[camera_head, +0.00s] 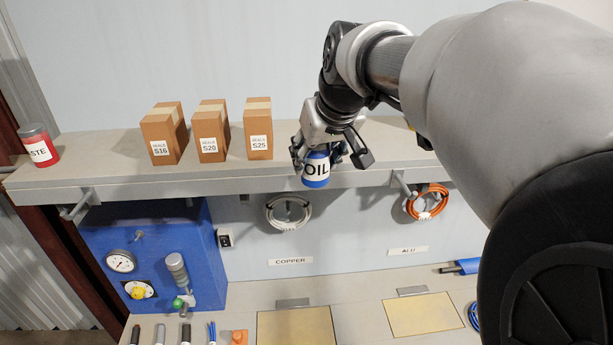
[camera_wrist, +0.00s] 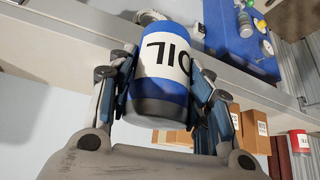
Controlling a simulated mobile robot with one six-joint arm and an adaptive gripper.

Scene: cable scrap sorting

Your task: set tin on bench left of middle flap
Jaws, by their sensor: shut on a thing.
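My gripper (camera_head: 328,160) is shut on the blue oil tin (camera_head: 316,182), with a finger on each side of it. The tin has a white label reading OIL and is held at the front edge of the shelf, high above the bench. In the wrist view the tin (camera_wrist: 163,98) sits between the fingers (camera_wrist: 165,108). The bench (camera_head: 240,293) is below, with a yellow flap (camera_head: 295,327) under the COPPER sign and another yellow flap (camera_head: 422,314) under the ALU sign. My arm hides the bench further right, so I cannot tell which flap is the middle one.
The shelf (camera_head: 90,168) holds three cardboard boxes (camera_head: 209,138) and a red tin (camera_head: 39,148). A blue machine (camera_head: 150,250) stands at the bench's left. Cable pieces (camera_head: 186,334) and an orange thing (camera_head: 239,337) lie left of the nearer flap. Cable coils (camera_head: 288,213) hang below the shelf.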

